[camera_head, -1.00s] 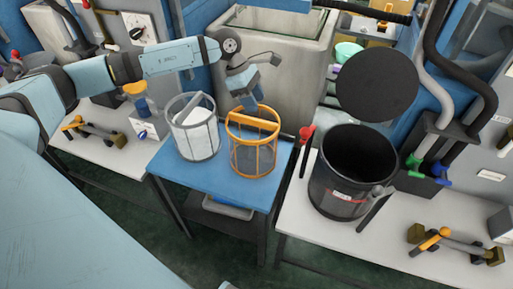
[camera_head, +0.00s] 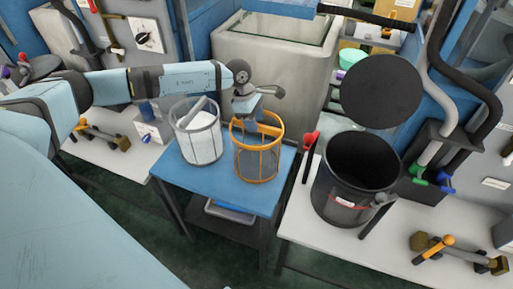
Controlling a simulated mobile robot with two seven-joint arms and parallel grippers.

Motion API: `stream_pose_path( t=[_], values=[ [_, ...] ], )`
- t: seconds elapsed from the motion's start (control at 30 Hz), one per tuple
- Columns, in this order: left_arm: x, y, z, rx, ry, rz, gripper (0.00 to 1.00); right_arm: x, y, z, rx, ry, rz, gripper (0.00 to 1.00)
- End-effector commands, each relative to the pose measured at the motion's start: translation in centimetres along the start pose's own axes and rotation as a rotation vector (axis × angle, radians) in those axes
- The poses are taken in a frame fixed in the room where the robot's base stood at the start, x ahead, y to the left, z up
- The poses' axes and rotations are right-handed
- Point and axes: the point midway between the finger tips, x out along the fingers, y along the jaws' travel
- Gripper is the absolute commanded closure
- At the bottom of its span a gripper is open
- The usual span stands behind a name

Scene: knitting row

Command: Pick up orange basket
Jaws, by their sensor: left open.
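The orange basket (camera_head: 257,161) stands upright on the blue-topped table (camera_head: 214,190). It has an orange rim, a handle across its top and dark mesh sides. My left gripper (camera_head: 249,116) is over the basket's rim and handle, at its back left, pointing down. The gripper is open; its fingertips are partly hidden, and I cannot tell whether they touch the handle. A grey basket (camera_head: 197,141) with white contents stands just left of the orange one. My right gripper is not in view.
A black bin (camera_head: 347,181) with its round lid (camera_head: 381,92) raised stands on the white bench at right. A red-handled tool (camera_head: 310,141) is between the bin and the blue table. A large grey tank (camera_head: 275,68) stands behind the baskets.

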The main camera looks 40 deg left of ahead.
Motion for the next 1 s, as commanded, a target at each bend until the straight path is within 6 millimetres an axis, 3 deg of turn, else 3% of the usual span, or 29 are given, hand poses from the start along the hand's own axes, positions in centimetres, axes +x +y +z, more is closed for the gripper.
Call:
stream_pose_path(
  t=[0.2,0.47,0.67,1.0],
  values=[
    [3.3,-0.3,0.2,0.000,-0.001,-0.002,0.54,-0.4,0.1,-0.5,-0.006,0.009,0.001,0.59],
    [3.9,-0.2,0.1,0.001,-0.001,-0.001,0.54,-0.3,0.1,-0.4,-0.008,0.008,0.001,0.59],
    [3.8,-0.2,0.2,0.001,-0.001,-0.001,0.98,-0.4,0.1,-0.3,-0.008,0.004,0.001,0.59],
    [3.8,-0.2,0.2,0.001,-0.001,0.000,1.00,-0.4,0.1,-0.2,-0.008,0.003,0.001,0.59]
  ],
)
